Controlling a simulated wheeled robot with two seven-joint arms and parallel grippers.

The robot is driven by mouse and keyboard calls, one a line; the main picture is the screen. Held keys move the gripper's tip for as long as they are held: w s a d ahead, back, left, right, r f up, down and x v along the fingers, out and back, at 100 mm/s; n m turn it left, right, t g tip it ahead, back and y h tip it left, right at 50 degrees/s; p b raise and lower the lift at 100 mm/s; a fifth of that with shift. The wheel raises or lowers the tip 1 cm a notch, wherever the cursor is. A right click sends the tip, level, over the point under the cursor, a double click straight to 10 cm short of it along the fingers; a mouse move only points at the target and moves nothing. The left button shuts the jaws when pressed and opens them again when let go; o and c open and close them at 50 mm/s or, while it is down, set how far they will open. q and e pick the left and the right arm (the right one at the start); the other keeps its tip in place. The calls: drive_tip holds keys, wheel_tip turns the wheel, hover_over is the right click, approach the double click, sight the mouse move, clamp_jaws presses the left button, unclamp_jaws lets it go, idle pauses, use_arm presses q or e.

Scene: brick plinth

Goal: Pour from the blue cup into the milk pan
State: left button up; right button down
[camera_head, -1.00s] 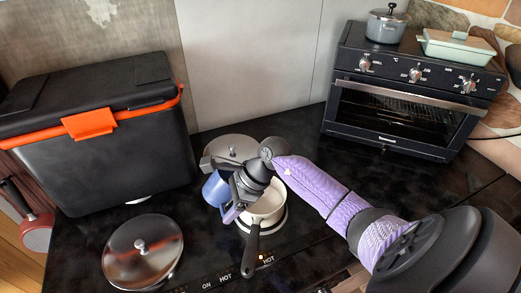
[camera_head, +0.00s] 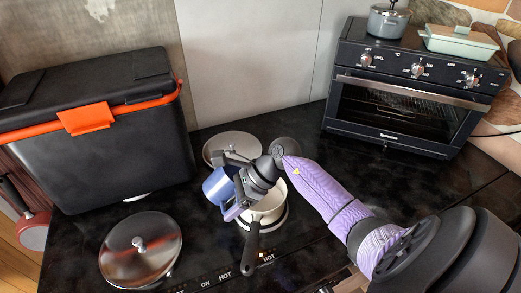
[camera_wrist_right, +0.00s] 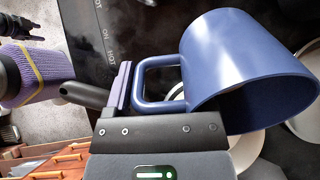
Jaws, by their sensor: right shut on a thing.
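The blue cup (camera_head: 217,187) is held just left of the milk pan (camera_head: 268,205), a light pan on the hob with a dark handle pointing to the front. In the right wrist view the cup (camera_wrist_right: 225,65) looks tilted, its mouth facing the lower right; its contents cannot be seen. My right gripper (camera_head: 236,206) is shut on the cup's handle; a purple finger (camera_wrist_right: 123,88) shows beside that handle in the wrist view. The gripper partly covers the pan in the head view. My left gripper is not seen in the head view.
A grey round pan or lid (camera_head: 226,142) lies behind the cup. A steel lid (camera_head: 140,250) lies at the front left. A black cooler box (camera_head: 100,150) stands left, an oven (camera_head: 400,100) back right. Dark counter right of the pan is partly under my arm.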

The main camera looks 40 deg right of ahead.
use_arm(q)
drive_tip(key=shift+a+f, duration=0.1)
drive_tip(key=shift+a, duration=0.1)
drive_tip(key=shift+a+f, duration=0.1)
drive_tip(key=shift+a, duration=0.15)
use_arm(e)
drive_tip(key=shift+r+y, duration=0.1)
drive_tip(key=shift+y, duration=0.3)
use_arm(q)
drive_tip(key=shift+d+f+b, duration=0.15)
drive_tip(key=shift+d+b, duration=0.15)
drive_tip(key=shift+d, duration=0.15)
use_arm(e)
drive_tip(key=shift+d+r+t+y, duration=0.1)
drive_tip(key=shift+r+t+y, duration=0.15)
drive_tip(key=shift+t+y, duration=0.2)
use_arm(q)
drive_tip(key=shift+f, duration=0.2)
use_arm(e)
drive_tip(key=shift+f+y, duration=0.1)
drive_tip(key=shift+y, duration=0.15)
use_arm(q)
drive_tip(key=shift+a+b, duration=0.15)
drive_tip(key=shift+b, duration=0.15)
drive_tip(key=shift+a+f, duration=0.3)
use_arm(e)
drive_tip(key=shift+f+y, duration=0.15)
drive_tip(key=shift+y, duration=0.15)
